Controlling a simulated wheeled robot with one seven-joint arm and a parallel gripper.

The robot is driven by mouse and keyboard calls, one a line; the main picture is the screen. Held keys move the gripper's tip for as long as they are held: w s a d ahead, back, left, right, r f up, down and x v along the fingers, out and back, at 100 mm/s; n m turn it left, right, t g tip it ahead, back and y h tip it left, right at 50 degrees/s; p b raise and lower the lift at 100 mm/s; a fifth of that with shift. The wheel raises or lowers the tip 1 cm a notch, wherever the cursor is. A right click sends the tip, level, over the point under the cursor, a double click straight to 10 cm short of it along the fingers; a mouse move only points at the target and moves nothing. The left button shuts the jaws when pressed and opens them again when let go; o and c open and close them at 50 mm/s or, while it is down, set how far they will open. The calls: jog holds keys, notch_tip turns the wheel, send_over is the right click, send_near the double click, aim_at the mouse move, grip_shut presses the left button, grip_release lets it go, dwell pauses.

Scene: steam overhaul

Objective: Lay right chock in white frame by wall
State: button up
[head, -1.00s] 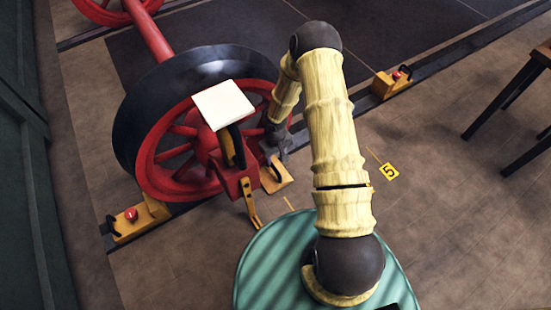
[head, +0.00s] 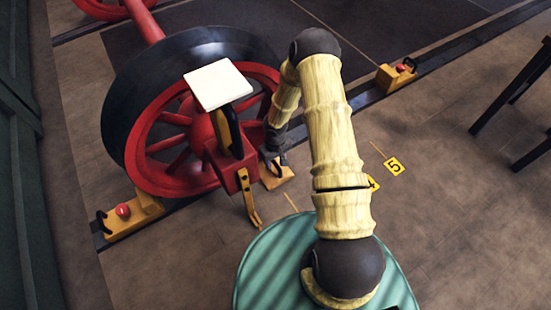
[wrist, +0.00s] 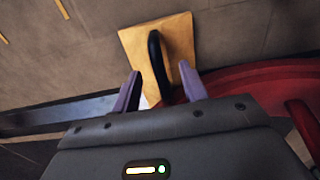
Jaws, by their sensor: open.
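A tan-yellow chock (head: 278,181) with a dark arched handle sits on the floor against the red-spoked wheel, in the head view. The chock also shows at the top middle of the wrist view (wrist: 139,39), with its black handle (wrist: 156,58) standing up. My gripper (wrist: 161,85) is open, its two purple-grey fingers on either side of the handle's near end. Contact cannot be told. In the head view my gripper (head: 275,150) is small and partly hidden. I see no white frame by a wall.
The large wheel (head: 130,100) stands on the rail. A red stand with a white plate (head: 220,85) is close to my arm. Yellow blocks with red buttons sit left (head: 135,214) and right (head: 396,77). The floor to the right is open before a dark-legged table (head: 515,90).

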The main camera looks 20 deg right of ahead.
jog(key=shift+f+b, duration=0.45)
jog(key=shift+f, duration=0.7)
grip_shut()
jog(key=shift+d+r, duration=0.1)
jog(key=shift+d, duration=0.1)
